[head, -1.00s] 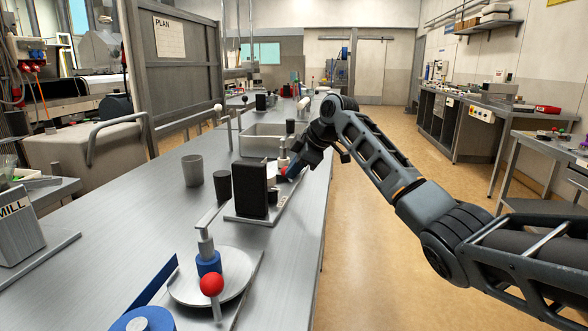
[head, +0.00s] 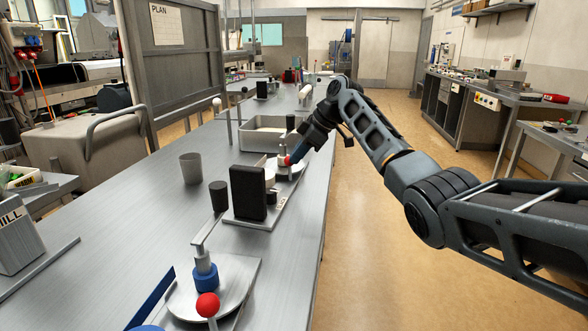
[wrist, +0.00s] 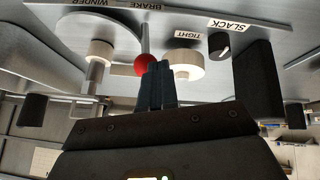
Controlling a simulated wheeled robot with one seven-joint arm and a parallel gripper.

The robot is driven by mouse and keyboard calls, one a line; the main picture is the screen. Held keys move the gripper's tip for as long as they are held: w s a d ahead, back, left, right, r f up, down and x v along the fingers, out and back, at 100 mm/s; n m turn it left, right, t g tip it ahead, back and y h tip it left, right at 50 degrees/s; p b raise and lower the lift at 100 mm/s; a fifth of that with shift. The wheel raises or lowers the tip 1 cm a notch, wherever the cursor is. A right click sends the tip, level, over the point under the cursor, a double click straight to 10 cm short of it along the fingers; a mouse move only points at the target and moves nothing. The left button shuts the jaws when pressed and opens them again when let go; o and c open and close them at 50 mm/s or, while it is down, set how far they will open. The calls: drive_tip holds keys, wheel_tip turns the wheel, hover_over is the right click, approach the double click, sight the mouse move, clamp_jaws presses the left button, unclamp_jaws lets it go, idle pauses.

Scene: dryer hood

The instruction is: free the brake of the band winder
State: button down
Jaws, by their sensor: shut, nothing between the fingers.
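The band winder shows in the wrist view, upside down, with a WINDER BRAKE label (wrist: 122,4). Its brake lever is a thin metal rod with a red ball (wrist: 146,64) at the end. The ball also shows in the head view (head: 286,161), beside my gripper. My gripper (wrist: 158,72) is shut and empty, with its fingertips right by the ball; I cannot tell if they touch it. A pale hub (wrist: 100,50) stands on the winder's round plate. The TIGHT (wrist: 190,35) and SLACK (wrist: 230,25) labels are on the bench fixture, near a dark knob (wrist: 219,43).
A black upright block (head: 248,193) stands close in front of the winder. A pale roller (wrist: 184,66) is beside my fingers. A second round plate with a blue hub (head: 206,278) and red ball (head: 207,304) is nearer. The right aisle is clear.

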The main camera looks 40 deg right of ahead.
drive_tip(key=shift+r, duration=0.1)
drive_tip(key=shift+r+p, duration=0.65)
drive_tip(key=shift+r, duration=0.05)
drive_tip(key=shift+a, duration=0.15)
